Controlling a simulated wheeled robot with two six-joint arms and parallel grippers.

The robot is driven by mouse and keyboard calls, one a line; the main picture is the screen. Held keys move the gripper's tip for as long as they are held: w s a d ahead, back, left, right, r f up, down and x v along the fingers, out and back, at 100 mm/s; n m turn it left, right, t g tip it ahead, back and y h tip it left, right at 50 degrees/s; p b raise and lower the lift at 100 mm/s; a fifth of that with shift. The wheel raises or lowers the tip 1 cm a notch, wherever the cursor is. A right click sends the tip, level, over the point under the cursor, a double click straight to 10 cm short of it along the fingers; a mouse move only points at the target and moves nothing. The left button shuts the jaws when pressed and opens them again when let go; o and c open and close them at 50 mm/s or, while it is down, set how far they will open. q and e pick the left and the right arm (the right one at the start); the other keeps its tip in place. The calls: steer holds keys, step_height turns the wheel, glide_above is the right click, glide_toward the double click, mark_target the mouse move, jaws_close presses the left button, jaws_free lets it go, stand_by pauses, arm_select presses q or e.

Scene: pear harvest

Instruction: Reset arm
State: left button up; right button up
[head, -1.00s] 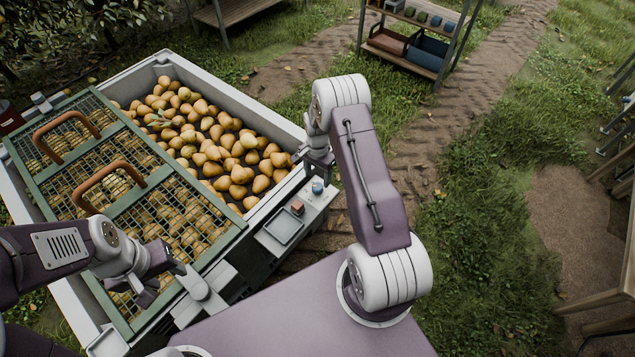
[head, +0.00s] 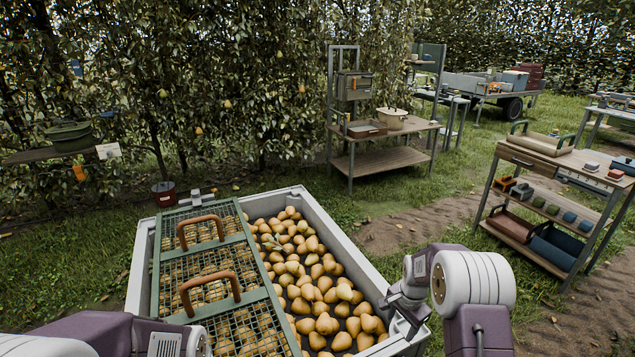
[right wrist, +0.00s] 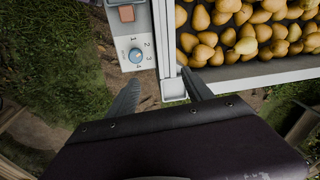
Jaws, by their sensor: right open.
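My right gripper (head: 408,312) is by the right rim of the pear bin in the head view. In the right wrist view my right gripper (right wrist: 161,92) has its two fingers spread wide with nothing held between them. The fingers are near the bin's corner, beside a grey control panel (right wrist: 132,30) with a blue numbered dial (right wrist: 136,56). My left arm (head: 110,338) shows only in part at the bottom left of the head view. Its gripper is outside the picture.
The white bin (head: 350,250) holds many pears (head: 312,290). A green mesh lid (head: 205,265) with brown handles covers its left part. A wooden workbench (head: 385,150) stands behind, and a shelf table (head: 545,165) is at right. Grass and a dirt path lie between.

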steer(key=s+a+r+n+t+p, duration=0.1)
steer(key=s+a+r+n+p, duration=0.1)
steer(key=s+a+r, duration=0.45)
steer(key=s+a+r+n+p, duration=0.1)
steer(key=s+r+n+p, duration=0.2)
steer(key=r, duration=0.6)
arm_select(q)
step_height(320, 180, up, 5)
steer(key=shift+s+a+r+b, duration=0.1)
steer(key=shift+b, duration=0.55)
arm_select(e)
steer(key=s+f+n+g, duration=0.1)
steer(key=s+n, duration=0.5)
steer(key=s, duration=0.6)
steer(key=shift+s+a+f+n, duration=0.2)
steer(key=shift+s+f+n, duration=0.2)
steer(key=shift+f, duration=0.45)
